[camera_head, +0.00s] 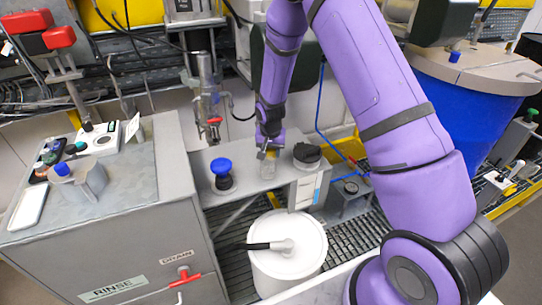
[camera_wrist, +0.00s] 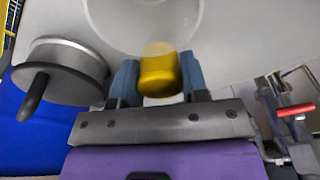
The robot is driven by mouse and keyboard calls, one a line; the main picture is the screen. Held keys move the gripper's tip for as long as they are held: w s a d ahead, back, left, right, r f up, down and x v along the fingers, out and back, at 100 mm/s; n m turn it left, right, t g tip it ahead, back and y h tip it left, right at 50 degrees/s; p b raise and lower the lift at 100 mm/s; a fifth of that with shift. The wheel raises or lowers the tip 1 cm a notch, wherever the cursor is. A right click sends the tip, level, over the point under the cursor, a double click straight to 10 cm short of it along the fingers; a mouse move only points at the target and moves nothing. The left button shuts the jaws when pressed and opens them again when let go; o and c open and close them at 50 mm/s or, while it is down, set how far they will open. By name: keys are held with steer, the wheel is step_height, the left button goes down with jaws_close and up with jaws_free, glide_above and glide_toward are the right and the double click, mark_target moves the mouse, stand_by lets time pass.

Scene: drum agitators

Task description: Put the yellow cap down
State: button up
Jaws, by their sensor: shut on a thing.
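The yellow cap (camera_wrist: 158,72) is between the two blue fingers of my gripper (camera_wrist: 156,80) in the wrist view. My gripper is shut on it. In the head view my gripper (camera_head: 269,142) is above the grey shelf (camera_head: 245,185), and the cap is hard to make out there. A small clear, yellowish object (camera_head: 267,169) shows just below the gripper. In the wrist view a pale, see-through round shape (camera_wrist: 140,22) lies just beyond the cap. I cannot tell whether the cap touches it or the shelf.
A dark round lidded thing (camera_head: 307,154) stands right of the gripper on the shelf, and a blue-topped knob (camera_head: 221,168) stands left. A metal tap with a red handle (camera_head: 214,121) hangs behind. A white drum (camera_head: 288,262) stands below in front. Bare shelf lies between these things.

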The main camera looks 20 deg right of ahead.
steer(key=shift+f, duration=1.3)
steer(key=o, duration=1)
steer(key=shift+f, duration=0.1)
